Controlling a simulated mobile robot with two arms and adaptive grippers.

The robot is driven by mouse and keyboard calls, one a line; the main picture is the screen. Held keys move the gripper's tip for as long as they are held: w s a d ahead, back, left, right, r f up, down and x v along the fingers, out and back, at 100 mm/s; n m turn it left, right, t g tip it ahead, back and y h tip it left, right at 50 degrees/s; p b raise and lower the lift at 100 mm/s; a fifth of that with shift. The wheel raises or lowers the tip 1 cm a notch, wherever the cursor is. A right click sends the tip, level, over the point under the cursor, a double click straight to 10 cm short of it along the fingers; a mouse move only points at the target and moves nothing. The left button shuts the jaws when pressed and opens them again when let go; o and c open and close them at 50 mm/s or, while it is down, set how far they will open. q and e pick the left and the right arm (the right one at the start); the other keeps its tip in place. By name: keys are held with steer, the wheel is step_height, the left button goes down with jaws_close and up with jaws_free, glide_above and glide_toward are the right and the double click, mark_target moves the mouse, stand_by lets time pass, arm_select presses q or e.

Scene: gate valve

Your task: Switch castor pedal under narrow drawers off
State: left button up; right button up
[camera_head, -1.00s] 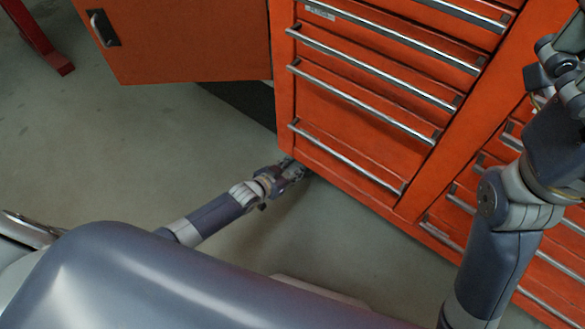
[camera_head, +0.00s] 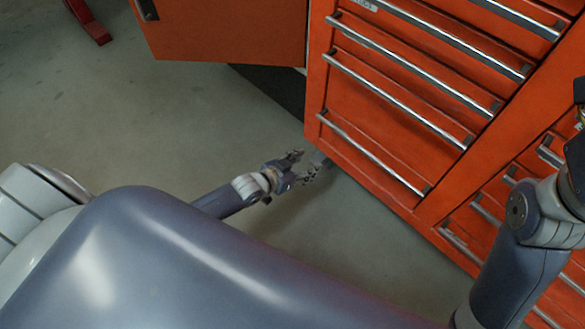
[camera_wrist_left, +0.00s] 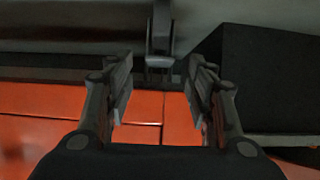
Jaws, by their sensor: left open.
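The narrow drawers (camera_head: 385,110) are in an orange cabinet with long metal handles. At its lower left corner in the head view, a small grey part (camera_head: 319,159), seemingly the castor pedal, shows just beyond my left gripper (camera_head: 306,166). In the left wrist view a dark narrow pedal-like bracket (camera_wrist_left: 160,45) stands centred ahead of the gap between the two fingers (camera_wrist_left: 160,90). The left gripper is open, with nothing seen between its fingers. Whether the pedal is up or down cannot be told. Only a dark edge of my right gripper shows at the right border.
An open orange door (camera_head: 225,30) hangs left of the drawers, with a dark area under it. More drawers (camera_head: 500,210) are at the right. A red leg (camera_head: 88,20) stands at the top left. The grey floor (camera_head: 150,120) left of my left gripper is clear.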

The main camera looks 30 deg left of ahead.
arm_select(q)
steer(key=v, duration=0.6)
stand_by(0.5)
